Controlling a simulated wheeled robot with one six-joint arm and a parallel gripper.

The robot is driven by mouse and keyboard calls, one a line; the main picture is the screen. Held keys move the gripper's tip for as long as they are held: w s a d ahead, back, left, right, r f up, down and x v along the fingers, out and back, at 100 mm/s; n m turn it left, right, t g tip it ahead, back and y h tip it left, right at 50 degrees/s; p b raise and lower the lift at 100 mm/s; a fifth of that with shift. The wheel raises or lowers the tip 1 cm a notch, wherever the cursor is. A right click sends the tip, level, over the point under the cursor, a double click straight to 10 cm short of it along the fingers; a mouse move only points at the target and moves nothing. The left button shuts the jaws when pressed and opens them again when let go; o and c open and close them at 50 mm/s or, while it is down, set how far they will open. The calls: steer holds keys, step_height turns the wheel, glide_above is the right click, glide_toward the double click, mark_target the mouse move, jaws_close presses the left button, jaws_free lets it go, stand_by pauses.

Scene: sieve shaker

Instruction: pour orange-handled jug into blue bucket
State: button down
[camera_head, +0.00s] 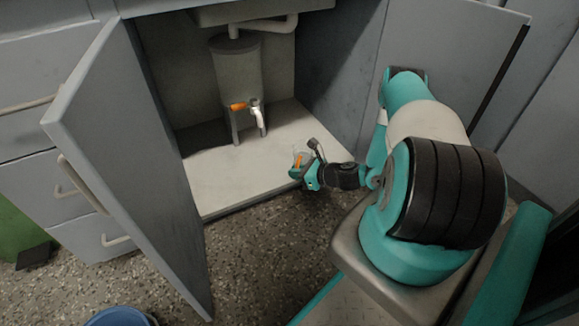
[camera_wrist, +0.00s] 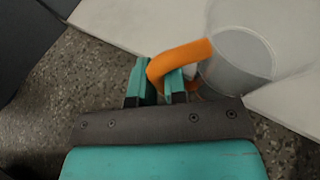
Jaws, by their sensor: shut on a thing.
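The jug (camera_wrist: 238,62) is clear with an orange handle (camera_wrist: 178,58). In the wrist view my gripper (camera_wrist: 160,82) is shut on the handle, with the jug's body to the right of the fingers. In the head view my gripper (camera_head: 306,176) holds the jug (camera_head: 300,155) near the front edge of the open cabinet. Whether the jug contains liquid I cannot tell. The blue bucket (camera_head: 118,317) stands on the floor at the bottom left of the head view, with only its upper rim in frame.
A grey tank (camera_head: 236,68) with an orange-handled tap (camera_head: 240,106) stands on legs on the white cabinet floor (camera_head: 215,175). The open left door (camera_head: 125,165) rises between cabinet and bucket. Another door (camera_head: 455,55) is open at right. Speckled floor (camera_head: 255,255) is clear in front.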

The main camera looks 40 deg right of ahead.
step_height(320, 180, up, 6)
steer(key=s+p, duration=0.1)
steer(key=p, duration=0.4)
steer(key=shift+s+d+p, duration=0.25)
steer(key=shift+s+p, duration=0.05)
